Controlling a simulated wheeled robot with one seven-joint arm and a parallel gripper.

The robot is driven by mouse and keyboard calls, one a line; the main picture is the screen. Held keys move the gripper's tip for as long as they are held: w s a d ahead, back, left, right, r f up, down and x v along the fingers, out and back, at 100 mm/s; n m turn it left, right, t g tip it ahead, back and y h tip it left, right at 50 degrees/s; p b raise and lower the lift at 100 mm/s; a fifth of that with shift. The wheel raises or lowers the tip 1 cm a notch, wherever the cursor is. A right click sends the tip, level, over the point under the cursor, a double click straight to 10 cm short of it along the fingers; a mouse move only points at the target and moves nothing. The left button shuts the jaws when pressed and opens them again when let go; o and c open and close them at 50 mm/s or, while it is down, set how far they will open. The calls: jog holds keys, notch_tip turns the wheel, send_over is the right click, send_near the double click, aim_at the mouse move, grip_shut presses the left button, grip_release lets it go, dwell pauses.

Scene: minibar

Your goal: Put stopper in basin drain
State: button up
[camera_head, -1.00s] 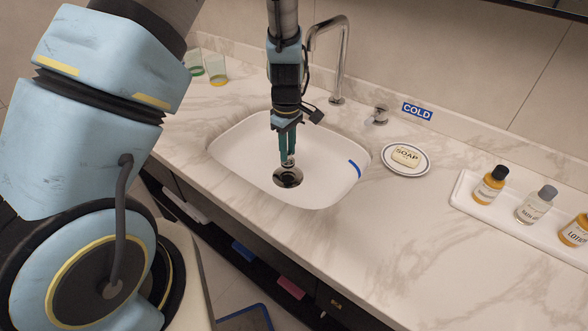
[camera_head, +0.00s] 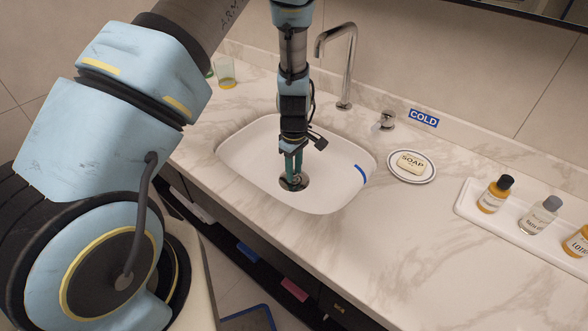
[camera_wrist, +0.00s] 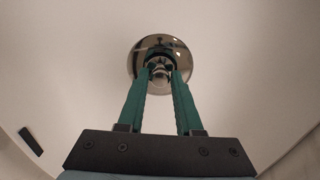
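The white basin (camera_head: 335,185) is sunk in the marble counter, with a round chrome drain (camera_head: 304,184) in its floor. The drain also shows in the wrist view (camera_wrist: 184,62), with a dark opening inside its shiny ring. My gripper (camera_head: 293,177) points down into the basin, its green fingertips at the drain. In the wrist view my gripper (camera_wrist: 160,76) has its fingertips close together around a small shiny metal piece, seemingly the stopper (camera_wrist: 159,71). It overlaps the drain's middle. The fingers hide much of it, and I cannot tell whether it is seated or just above.
The faucet (camera_head: 346,70) rises behind the basin, with a knob (camera_head: 386,119) to its right. A soap dish (camera_head: 429,176) and a tray of bottles (camera_head: 468,205) stand to the right. A glass (camera_head: 225,73) stands at the back left. The front counter is clear.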

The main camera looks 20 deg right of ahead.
jog(key=o, duration=0.3)
notch_tip(320, 180, up, 12)
jog(key=b, duration=0.2)
jog(key=shift+a+r+b, duration=0.1)
jog(key=shift+r+b, duration=0.15)
jog(key=shift+b, duration=0.15)
jog(key=w+a+r+m, duration=0.15)
jog(key=a+r, duration=0.25)
jog(key=a, duration=0.4)
jog(key=a+r+m, duration=0.2)
jog(key=a+r, duration=0.1)
jog(key=a, duration=0.6)
jog(key=s+a+r+m, duration=0.1)
jog(key=s+a, duration=0.1)
jog(key=a, duration=0.2)
jog(key=s+a+r+m+t, duration=0.1)
jog(key=a+r, duration=0.1)
jog(key=a, duration=0.2)
jog(key=s+a+r+m, duration=0.1)
jog(key=s+a, duration=0.1)
jog(key=a, duration=0.3)
jog(key=shift+s+r+m+t, duration=0.15)
jog(key=shift+s+m+t, duration=0.1)
jog(key=shift+s+t, duration=0.05)
